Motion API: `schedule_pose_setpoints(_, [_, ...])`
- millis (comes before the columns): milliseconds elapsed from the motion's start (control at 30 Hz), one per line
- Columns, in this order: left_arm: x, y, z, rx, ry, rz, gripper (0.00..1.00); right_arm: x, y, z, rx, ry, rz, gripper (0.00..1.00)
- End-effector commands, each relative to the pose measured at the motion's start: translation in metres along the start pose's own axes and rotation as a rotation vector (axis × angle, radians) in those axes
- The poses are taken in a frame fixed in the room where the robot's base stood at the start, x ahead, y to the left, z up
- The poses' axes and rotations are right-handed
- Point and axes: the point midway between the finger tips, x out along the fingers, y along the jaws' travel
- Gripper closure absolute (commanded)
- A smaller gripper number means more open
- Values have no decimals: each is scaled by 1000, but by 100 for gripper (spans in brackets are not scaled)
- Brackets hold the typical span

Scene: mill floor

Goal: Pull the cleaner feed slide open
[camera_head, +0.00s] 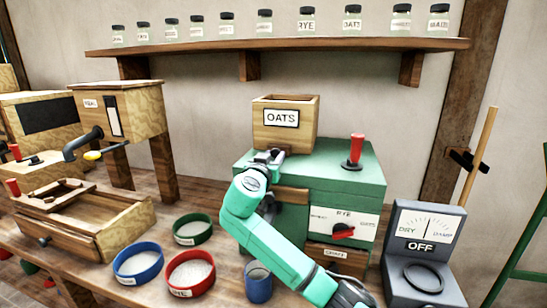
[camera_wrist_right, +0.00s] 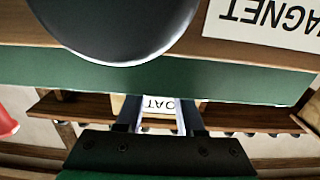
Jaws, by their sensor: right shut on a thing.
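The cleaner (camera_head: 355,172) is a green box on the bench with a wooden hopper (camera_head: 298,115) labelled OATS on top. My right gripper (camera_head: 268,157) is at the hopper's foot, by the cleaner's upper front edge, and is shut on the feed slide there. The slide itself is mostly hidden by the fingers, so I cannot tell how far out it stands. In the right wrist view, the fingers (camera_wrist_right: 162,118) reach past the green edge toward the upside-down OATS label (camera_wrist_right: 157,103). My left gripper is not in view.
A red-handled lever (camera_head: 356,151) stands on the cleaner. A MAGNET label (camera_wrist_right: 268,22) and a black round part (camera_wrist_right: 115,25) are close to the wrist. Sieves (camera_head: 190,272), a blue cup (camera_head: 258,283) and a grey meter (camera_head: 424,250) stand around my arm.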

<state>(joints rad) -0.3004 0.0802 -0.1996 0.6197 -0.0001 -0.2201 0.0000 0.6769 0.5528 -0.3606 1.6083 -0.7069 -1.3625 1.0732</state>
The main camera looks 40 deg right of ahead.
Motion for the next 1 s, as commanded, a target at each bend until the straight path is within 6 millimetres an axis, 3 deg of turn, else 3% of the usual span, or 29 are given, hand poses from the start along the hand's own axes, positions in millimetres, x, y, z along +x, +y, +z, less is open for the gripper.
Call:
schedule_pose_setpoints(167, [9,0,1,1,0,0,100,-11,-1,3,4,3,-4,100])
schedule_pose_setpoints(400, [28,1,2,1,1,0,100,-50,-1,3,4,0,-4,100])
schedule_pose_setpoints(733, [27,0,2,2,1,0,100,-55,-1,1,-1,-2,-1,100])
schedule_pose_setpoints(767, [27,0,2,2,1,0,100,-55,-1,1,-1,-2,-1,52])
schedule_pose_setpoints(800, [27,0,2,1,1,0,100,-55,-1,1,-1,-2,-1,36])
schedule_pose_setpoints(1000, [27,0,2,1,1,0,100,-54,0,0,0,-1,-1,34])
